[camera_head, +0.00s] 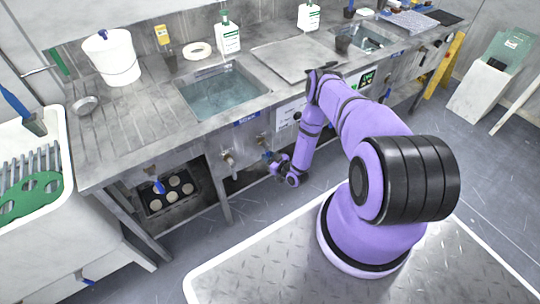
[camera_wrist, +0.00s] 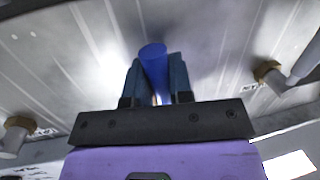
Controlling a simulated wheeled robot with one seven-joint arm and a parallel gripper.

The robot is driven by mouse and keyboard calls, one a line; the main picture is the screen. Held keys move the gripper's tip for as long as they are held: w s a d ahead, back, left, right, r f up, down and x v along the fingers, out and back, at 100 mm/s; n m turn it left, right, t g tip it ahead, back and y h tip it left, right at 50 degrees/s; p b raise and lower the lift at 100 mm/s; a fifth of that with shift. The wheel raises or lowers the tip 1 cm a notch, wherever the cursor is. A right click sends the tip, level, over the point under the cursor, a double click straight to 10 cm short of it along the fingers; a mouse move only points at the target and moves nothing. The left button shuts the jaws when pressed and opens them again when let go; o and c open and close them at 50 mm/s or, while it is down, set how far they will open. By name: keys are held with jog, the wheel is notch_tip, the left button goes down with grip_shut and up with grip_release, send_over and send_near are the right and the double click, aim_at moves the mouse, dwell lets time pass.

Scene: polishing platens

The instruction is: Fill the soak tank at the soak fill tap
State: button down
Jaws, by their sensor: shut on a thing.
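My gripper (camera_wrist: 155,85) is shut on a blue handle (camera_wrist: 153,52) in the wrist view. The handle stands between the two fingers, in front of a metal panel (camera_wrist: 90,40). In the head view my gripper (camera_head: 273,160) is low at the front of the steel bench, below a sunken basin (camera_head: 218,92) holding bluish water. The handle is hard to make out there.
Brass fittings flank my gripper in the wrist view, left (camera_wrist: 20,123) and right (camera_wrist: 267,70). The bench top bears a white bucket (camera_head: 112,58) and a soap bottle (camera_head: 228,36). A second basin (camera_head: 368,38) is farther right. Grey floor (camera_head: 285,205) is clear before the bench.

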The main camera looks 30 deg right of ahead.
jog(key=shift+a+m, duration=0.2)
jog(key=shift+m, duration=0.1)
dwell(0.4)
jog(key=c, duration=1)
grip_release()
jog(key=shift+s, duration=0.1)
jog(key=v, duration=1)
jog(key=shift+s+d, duration=0.1)
jog(key=shift+s, duration=0.25)
